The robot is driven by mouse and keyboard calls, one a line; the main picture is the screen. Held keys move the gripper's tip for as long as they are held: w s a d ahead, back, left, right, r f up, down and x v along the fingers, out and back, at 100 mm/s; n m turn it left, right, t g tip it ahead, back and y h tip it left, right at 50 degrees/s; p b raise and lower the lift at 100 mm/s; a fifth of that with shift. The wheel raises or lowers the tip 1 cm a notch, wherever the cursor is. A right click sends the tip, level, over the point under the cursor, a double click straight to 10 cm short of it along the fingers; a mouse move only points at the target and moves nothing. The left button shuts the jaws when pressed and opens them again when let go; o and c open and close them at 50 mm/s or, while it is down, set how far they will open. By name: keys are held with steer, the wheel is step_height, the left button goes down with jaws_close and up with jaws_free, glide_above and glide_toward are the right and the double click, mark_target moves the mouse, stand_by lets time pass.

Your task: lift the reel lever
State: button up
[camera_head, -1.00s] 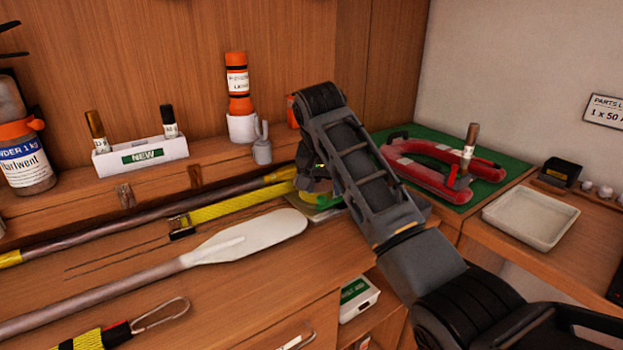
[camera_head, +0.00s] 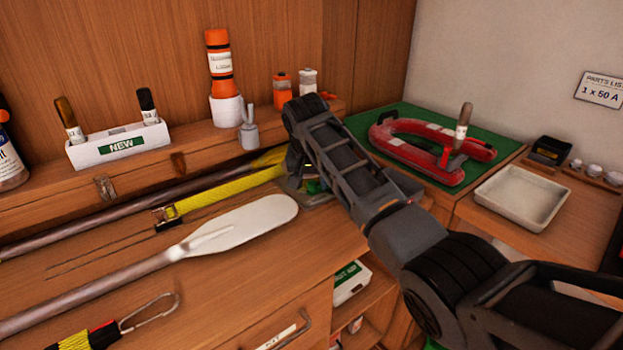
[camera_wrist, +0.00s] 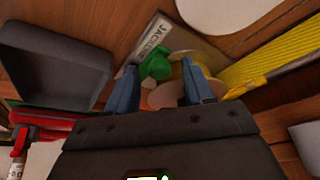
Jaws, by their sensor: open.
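The reel shows in the wrist view as a small round assembly with a green part (camera_wrist: 157,64) and a tan disc (camera_wrist: 166,97), beside a plate (camera_wrist: 165,36) lettered "JAC...". I cannot clearly tell which part is the lever; the green piece stands up between the fingers. My gripper (camera_wrist: 161,84) is open, with its two blue-grey fingers on either side of the green piece and the disc. Contact cannot be told. In the head view my arm hides most of the reel; only a bit of green shows at the end of the yellow webbing.
A white paddle (camera_head: 245,222) lies in front of the yellow webbing (camera_head: 225,192). A grey pot with a spout (camera_head: 249,131) stands behind. A red U-shaped piece (camera_head: 395,143) on a green mat (camera_head: 480,165) and a white tray (camera_head: 520,195) are at the right.

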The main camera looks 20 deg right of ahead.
jaws_close()
stand_by(0.5)
